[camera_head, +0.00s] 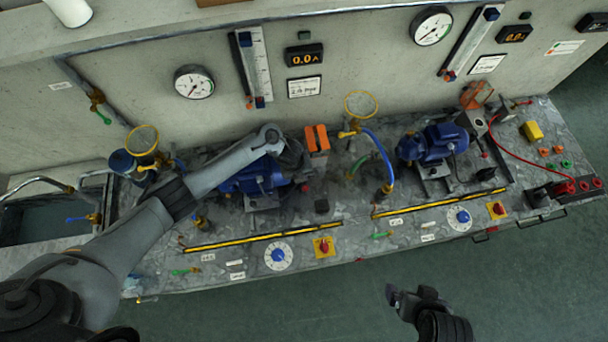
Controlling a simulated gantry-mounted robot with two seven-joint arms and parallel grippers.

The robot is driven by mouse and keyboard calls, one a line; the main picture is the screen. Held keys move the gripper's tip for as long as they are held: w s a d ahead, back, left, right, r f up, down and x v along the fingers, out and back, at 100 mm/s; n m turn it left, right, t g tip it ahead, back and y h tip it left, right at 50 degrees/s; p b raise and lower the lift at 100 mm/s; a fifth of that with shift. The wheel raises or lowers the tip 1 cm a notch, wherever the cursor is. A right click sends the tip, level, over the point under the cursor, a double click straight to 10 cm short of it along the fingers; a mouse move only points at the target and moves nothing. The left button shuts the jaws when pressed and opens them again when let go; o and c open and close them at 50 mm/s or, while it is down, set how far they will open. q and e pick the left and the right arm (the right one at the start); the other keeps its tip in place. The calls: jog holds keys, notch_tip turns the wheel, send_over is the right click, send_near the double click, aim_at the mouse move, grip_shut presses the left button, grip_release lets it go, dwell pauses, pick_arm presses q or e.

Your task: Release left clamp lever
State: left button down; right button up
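My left arm reaches in from the left over the bench, and my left gripper (294,160) is at the right end of the left blue pump (252,180), beside an orange block (317,138). The arm's wrist covers part of this pump. I cannot clearly make out the left clamp lever; a small red part (304,187) shows just below the gripper. Whether the gripper's fingers are open or touch anything is too small to tell. My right gripper (408,293) is over the floor in front of the bench, with its fingers apart and nothing between them.
A blue hose (380,152) and yellow handwheel (361,104) stand right of the orange block. The right blue pump (432,143) is beyond them. Yellow-black strips (262,236), a blue dial (278,256) and a red switch (324,246) line the front. The floor before the bench is clear.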

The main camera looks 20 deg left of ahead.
pick_arm(q)
jog(key=shift+s, duration=0.1)
dwell(0.4)
jog(key=c, duration=1.5)
grip_release()
jog(key=shift+a, duration=0.1)
jog(key=r, duration=0.3)
jog(key=a+r, duration=0.1)
jog(key=r, duration=0.3)
jog(key=s+r+p, duration=0.1)
jog(key=r, duration=0.2)
jog(key=shift+a+r, duration=0.25)
jog(key=shift+a, duration=0.1)
jog(key=shift+s, duration=0.15)
